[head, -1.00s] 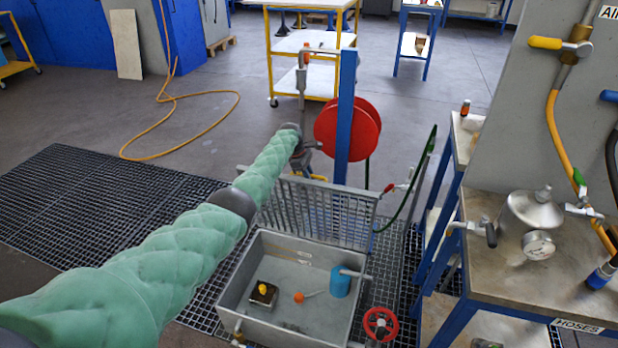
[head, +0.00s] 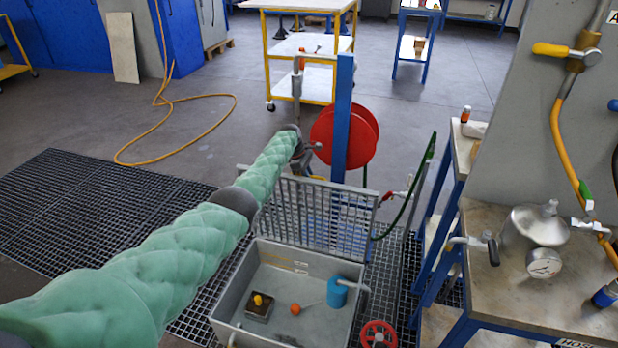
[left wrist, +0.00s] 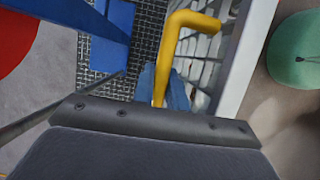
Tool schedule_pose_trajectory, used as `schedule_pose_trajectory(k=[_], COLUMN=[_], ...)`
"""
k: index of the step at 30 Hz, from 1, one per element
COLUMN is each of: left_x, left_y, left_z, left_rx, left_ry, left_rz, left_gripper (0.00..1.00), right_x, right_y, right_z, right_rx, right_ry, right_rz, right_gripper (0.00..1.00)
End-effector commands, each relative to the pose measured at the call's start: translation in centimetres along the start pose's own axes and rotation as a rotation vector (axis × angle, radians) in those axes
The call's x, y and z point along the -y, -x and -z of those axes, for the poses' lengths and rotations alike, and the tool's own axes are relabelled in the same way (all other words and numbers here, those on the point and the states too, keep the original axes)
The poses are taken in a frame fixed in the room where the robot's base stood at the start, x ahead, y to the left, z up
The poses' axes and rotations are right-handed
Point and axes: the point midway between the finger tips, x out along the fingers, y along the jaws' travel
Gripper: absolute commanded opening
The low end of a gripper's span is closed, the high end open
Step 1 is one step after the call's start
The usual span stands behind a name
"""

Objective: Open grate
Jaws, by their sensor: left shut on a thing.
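The grey barred grate (head: 318,218) stands raised, close to upright, at the back edge of the open grey tank (head: 222,300). Its yellow handle (left wrist: 177,40) shows large in the left wrist view, beside the grate's pale edge and bars (left wrist: 202,48). My left arm reaches over the tank's left side to the far side of the grate's top. My left gripper (left wrist: 160,95) is shut on the yellow handle; its fingertips are mostly hidden behind its dark body. My right gripper is out of view.
A blue post (head: 343,120) and red hose reel (head: 325,135) stand just behind the grate. A bench with a metal vessel (head: 538,224) is at the right. The tank holds a blue cylinder (head: 338,292) and an orange ball (head: 295,309). Floor grating lies left.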

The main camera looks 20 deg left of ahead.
Motion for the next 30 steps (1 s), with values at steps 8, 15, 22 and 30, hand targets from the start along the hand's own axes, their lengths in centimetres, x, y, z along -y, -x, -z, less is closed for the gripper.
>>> schedule_pose_trajectory(k=[8,15,22,30], left_x=[0.0,0.0,-0.1,-0.1], left_y=[0.0,0.2,3.0,6.6], left_z=[0.1,0.0,0.1,0.1], left_rx=[0.000,0.000,-0.001,0.000], left_ry=[0.000,0.000,0.000,-0.001], left_rz=[0.000,0.000,-0.002,-0.001], left_gripper=[0.36,0.36,0.36,0.36], right_x=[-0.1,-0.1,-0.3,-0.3], right_y=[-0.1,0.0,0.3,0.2], right_z=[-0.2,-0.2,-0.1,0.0], right_rx=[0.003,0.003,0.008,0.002], right_ry=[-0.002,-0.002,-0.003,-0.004], right_rz=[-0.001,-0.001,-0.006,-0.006], right_gripper=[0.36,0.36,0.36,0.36])
